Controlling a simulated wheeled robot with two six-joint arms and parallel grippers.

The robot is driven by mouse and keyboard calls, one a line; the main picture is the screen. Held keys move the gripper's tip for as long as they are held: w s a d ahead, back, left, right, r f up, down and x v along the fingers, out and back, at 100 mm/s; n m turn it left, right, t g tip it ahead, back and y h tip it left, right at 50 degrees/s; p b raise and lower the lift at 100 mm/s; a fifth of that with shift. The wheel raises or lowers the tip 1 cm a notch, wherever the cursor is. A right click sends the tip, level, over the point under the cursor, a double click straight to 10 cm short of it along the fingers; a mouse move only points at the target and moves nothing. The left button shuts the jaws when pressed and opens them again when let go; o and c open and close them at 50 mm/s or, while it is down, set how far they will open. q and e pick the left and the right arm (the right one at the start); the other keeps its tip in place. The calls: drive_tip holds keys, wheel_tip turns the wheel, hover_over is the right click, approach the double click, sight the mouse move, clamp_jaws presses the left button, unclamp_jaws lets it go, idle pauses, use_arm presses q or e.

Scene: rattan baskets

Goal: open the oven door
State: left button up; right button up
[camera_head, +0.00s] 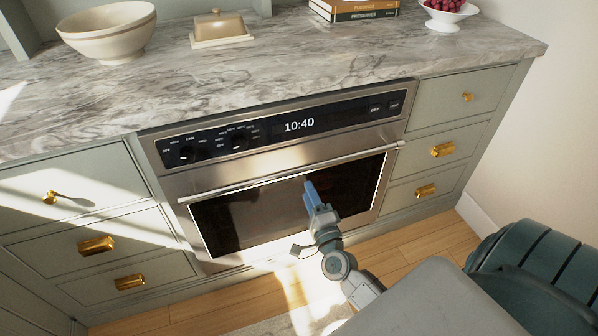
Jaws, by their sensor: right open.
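The oven (240,173) is built into the grey-green cabinet under the marble counter. Its door (245,222) is shut, with a dark glass window in a steel frame. A long bar handle (260,181) runs along the top edge of the door. The control panel above shows 10:40. My right gripper (311,188) is open and empty, with blue fingers pointing up toward the handle. It is in front of the glass, just below the bar in the picture; I cannot tell whether it touches. My left gripper is not in view.
The marble counter (250,60) holds a bowl (108,35), a butter dish (220,30), books (352,10) and a berry dish (447,14). Drawers with brass pulls flank the oven. A dark green object (535,265) stands at the lower right. Wood floor lies in front.

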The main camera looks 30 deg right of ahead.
sight(300, 174)
drive_tip(key=p+x, duration=0.1)
drive_tip(key=x, duration=0.7)
drive_tip(key=shift+w, duration=0.35)
clamp_jaws()
